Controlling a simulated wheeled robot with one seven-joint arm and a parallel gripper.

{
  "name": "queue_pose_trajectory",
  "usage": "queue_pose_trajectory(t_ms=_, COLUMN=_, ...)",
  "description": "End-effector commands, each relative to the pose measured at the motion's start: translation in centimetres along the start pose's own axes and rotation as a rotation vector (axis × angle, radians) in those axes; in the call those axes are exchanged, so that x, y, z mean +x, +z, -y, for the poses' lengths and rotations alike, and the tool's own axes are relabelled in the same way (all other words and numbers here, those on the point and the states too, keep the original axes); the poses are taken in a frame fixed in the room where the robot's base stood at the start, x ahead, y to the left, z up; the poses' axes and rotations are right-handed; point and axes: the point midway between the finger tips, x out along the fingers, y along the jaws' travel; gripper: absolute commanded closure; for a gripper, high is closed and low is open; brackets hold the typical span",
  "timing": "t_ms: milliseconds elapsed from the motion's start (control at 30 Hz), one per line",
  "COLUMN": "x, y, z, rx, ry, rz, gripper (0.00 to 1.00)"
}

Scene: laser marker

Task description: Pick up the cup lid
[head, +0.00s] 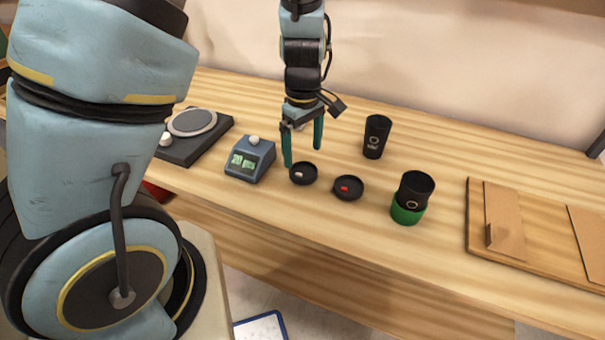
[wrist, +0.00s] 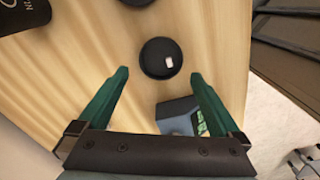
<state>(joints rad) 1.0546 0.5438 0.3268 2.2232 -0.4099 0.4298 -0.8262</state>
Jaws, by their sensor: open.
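A round black cup lid (head: 306,177) with a small white tab lies flat on the wooden table. A second black lid (head: 350,190) with a red tab lies just right of it. My gripper (head: 303,156) is open and empty, with green fingers pointing down above the white-tabbed lid. In the wrist view, this lid (wrist: 155,65) shows just beyond and between the fingertips (wrist: 160,74), apart from both. Only the edge of a dark round thing (wrist: 137,1) shows at the top there; it is cut off.
A blue device (head: 250,160) with a green display stands close left of the lids. A black cup (head: 377,137) stands behind; another black cup (head: 414,190) sits in a green holder (head: 406,215) at right. A wooden board (head: 480,240) lies far right, a dark scale-like device (head: 193,137) left.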

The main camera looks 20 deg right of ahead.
Motion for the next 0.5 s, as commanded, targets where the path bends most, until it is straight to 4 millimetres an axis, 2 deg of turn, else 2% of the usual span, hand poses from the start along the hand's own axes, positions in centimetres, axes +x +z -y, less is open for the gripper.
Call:
queue_pose_trajectory(t_ms=300, x=4.0, y=0.3, z=0.2, rx=-0.001, ry=-0.004, rz=0.002, gripper=0.0)
queue_pose_trajectory(t_ms=500, x=5.2, y=0.3, z=0.1, rx=0.001, ry=0.0, rz=0.0, gripper=0.0)
